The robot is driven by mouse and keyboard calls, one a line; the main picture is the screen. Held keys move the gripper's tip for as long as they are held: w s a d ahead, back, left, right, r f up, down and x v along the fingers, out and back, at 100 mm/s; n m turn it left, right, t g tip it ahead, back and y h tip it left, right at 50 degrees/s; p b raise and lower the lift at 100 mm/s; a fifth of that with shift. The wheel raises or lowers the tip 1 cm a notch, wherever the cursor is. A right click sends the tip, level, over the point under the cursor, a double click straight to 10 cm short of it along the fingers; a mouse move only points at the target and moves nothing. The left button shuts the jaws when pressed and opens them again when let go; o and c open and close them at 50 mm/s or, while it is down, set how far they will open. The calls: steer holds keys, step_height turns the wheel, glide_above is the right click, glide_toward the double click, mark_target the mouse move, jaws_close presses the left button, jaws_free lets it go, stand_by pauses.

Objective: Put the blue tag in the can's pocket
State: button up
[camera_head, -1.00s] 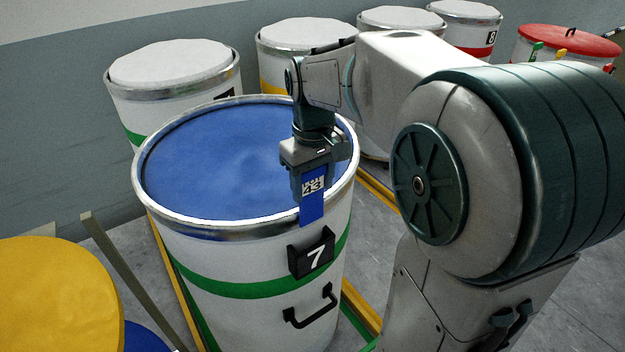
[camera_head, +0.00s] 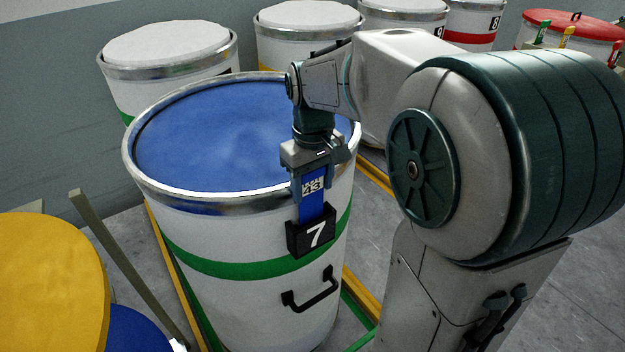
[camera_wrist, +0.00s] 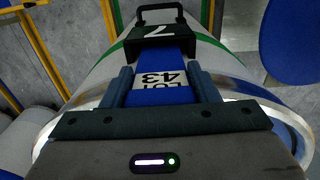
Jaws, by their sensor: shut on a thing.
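The blue tag (camera_head: 312,204) carries a white label reading 43. My gripper (camera_head: 312,192) is shut on its upper part and holds it upright at the front of the can. In the wrist view the tag (camera_wrist: 160,57) runs between both fingers. The can (camera_head: 210,236) is white with a green band, a metal rim and blue contents. Its black pocket (camera_head: 300,244), marked 7, is on the front below the rim. The tag's lower end is hidden at the pocket's mouth and seems to be inside it. The pocket (camera_wrist: 184,47) also shows in the wrist view.
A black handle (camera_head: 312,296) sticks out below the pocket. A yellow round lid (camera_head: 50,285) is at the lower left. Several white cans, one (camera_head: 165,45) close behind, and a red-lidded can (camera_head: 570,25) stand at the back. Yellow rails (camera_head: 362,300) lie beside the can.

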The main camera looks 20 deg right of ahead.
steer(key=shift+f, duration=0.3)
steer(key=o, duration=1.1)
steer(key=shift+c, duration=0.2)
step_height(320, 180, up, 14)
steer(key=shift+f, duration=0.1)
